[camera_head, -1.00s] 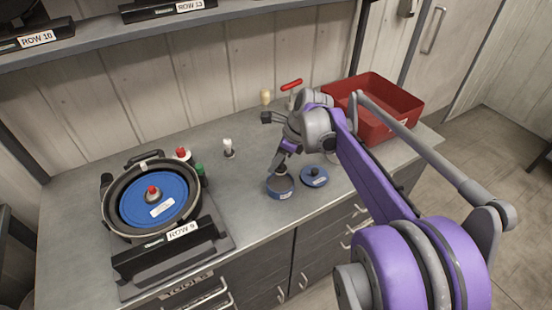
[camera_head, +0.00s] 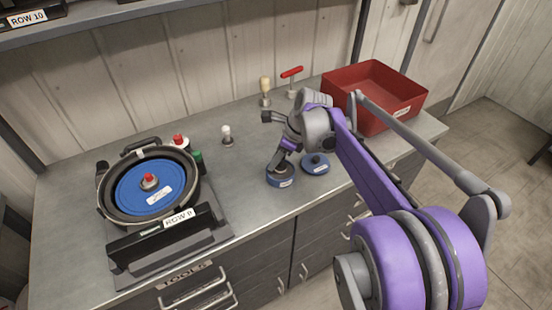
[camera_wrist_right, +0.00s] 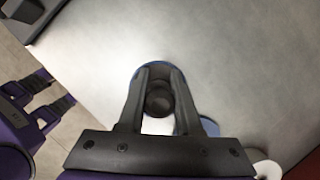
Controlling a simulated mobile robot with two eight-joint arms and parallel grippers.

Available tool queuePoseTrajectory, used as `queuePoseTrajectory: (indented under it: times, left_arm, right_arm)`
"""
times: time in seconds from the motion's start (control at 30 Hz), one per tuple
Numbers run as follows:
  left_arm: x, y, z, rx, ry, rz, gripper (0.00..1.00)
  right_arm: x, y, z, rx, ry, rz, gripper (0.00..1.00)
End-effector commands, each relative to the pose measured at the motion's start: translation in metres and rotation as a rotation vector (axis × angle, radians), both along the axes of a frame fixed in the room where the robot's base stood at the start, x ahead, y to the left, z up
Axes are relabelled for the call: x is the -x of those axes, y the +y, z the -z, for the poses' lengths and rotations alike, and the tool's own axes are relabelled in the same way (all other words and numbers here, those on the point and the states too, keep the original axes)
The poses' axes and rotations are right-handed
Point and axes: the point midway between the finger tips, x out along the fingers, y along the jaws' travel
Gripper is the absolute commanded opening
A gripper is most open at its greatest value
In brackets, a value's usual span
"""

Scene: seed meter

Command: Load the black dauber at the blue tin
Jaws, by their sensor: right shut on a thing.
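The blue tin (camera_head: 281,181) stands open near the counter's front edge, with a pale label on its side. My right gripper (camera_head: 278,167) points down over its mouth. In the right wrist view the fingers (camera_wrist_right: 158,92) are shut around a dark round thing (camera_wrist_right: 159,101), which looks like the black dauber's top. Its lower end is hidden. A bit of the tin's blue rim (camera_wrist_right: 152,65) shows behind the fingers.
A round seed meter with a blue disc (camera_head: 156,190) sits at the left, behind a ROW 9 plate. A white-topped dauber (camera_head: 227,136), a cream-topped one (camera_head: 265,90) and a red-handled tool (camera_head: 291,77) stand behind. A red bin (camera_head: 374,97) is at the back right.

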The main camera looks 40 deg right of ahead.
Motion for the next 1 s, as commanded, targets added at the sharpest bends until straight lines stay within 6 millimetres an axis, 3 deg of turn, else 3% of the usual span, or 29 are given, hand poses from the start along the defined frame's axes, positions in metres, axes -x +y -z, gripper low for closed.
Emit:
queuePoseTrajectory:
  times: [1.0]
  left_arm:
    - [0.0018,0.0,0.0072,0.0,0.003,0.0,0.5]
  right_arm:
    - [0.0002,0.0,0.0097,0.0,0.0,0.0,0.0]
